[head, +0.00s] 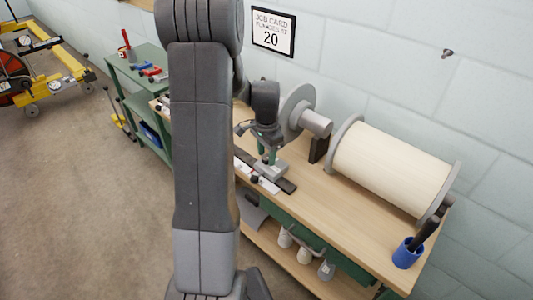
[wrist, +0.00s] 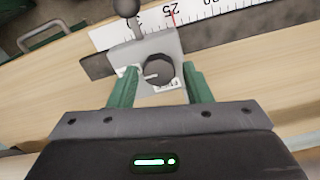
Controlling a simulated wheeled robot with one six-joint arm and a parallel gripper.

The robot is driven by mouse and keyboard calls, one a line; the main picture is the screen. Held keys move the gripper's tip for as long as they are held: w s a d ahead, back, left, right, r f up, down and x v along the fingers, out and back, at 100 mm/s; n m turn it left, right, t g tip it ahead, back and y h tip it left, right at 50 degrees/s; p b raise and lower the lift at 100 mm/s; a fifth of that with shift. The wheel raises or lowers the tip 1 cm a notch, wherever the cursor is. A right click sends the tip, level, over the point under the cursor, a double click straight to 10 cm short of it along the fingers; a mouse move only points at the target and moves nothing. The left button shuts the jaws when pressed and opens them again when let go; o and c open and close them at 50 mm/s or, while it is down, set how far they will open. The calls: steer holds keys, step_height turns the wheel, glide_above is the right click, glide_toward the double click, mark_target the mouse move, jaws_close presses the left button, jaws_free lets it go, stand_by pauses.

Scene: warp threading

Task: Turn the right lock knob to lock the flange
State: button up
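The lock knob (wrist: 158,70) is a dark round knob with a pale pointer mark aimed left, set on a grey block (wrist: 152,44) with a small white label partly hidden behind the knob. My gripper (wrist: 161,88) is open, with its green fingers apart on either side of the knob and no clear contact. In the head view my gripper (head: 266,154) points down over the grey block (head: 271,171) on the bench rail. A grey flange disc (head: 294,106) stands behind it. Which flange this knob locks cannot be told for sure.
A white scale (wrist: 225,10) runs along the dark rail (wrist: 98,66), with a red line near 25. A black ball handle (wrist: 126,6) rises from the block. A cream drum (head: 390,165) and blue cup (head: 407,253) stand right on the bench. A wall card (head: 273,31) reads 20.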

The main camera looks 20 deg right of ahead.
mark_target(266, 157)
steer(key=shift+o, duration=0.4)
step_height(266, 157, up, 14)
stand_by(0.3)
steer(key=shift+f, duration=0.15)
step_height(266, 157, down, 14)
steer(key=shift+r, duration=0.1)
stand_by(0.7)
